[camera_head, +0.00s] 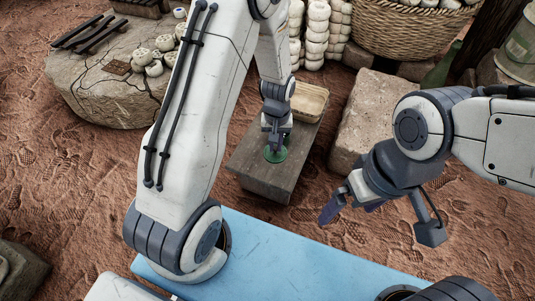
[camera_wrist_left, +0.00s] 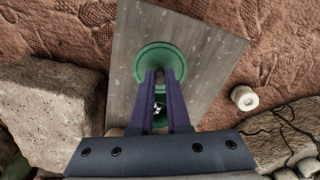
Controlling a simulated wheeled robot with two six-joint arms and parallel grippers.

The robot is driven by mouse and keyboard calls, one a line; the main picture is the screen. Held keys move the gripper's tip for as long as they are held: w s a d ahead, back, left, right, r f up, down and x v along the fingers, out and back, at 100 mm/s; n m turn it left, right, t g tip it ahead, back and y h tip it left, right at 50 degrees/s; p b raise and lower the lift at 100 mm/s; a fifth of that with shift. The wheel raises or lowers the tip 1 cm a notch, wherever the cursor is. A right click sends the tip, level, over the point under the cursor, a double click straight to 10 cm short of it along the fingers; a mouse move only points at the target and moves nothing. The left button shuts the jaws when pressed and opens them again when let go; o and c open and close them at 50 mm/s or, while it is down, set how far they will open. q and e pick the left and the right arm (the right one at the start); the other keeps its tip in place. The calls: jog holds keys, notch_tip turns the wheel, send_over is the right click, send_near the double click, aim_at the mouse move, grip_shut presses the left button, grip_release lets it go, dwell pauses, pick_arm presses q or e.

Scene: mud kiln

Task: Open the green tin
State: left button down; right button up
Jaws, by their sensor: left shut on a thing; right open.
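The green tin (camera_head: 275,154) stands on a grey plank bench, below my left gripper (camera_head: 275,133). In the left wrist view, a round green disc of the tin (camera_wrist_left: 165,57) shows beyond the fingertips. A second green piece with white marks (camera_wrist_left: 160,114) shows between and behind the fingers. My left gripper (camera_wrist_left: 160,76) has its fingers close together over the tin, shut on a small part of it at the tips. I cannot tell whether the lid is apart from the body. My right gripper (camera_head: 351,208) is open and empty, right of the bench.
The grey bench (camera_head: 257,183) also bears a beige tray (camera_head: 309,101). A stone block (camera_head: 371,115) stands right of it. A round stone slab (camera_head: 100,98) with small pots is at the left. A blue surface (camera_head: 290,260) lies in front. Reddish ground around is mostly clear.

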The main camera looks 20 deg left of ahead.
aim_at(267, 148)
pick_arm(q)
jog(key=a, duration=0.1)
jog(key=a+f, duration=0.1)
jog(key=a+f+b, duration=0.1)
jog(key=shift+w, duration=0.3)
notch_tip(267, 148, down, 4)
jog(key=b, duration=0.3)
jog(key=shift+a, duration=0.1)
jog(key=shift+r, duration=0.1)
jog(key=c, duration=1.3)
grip_release()
jog(key=o, duration=0.4)
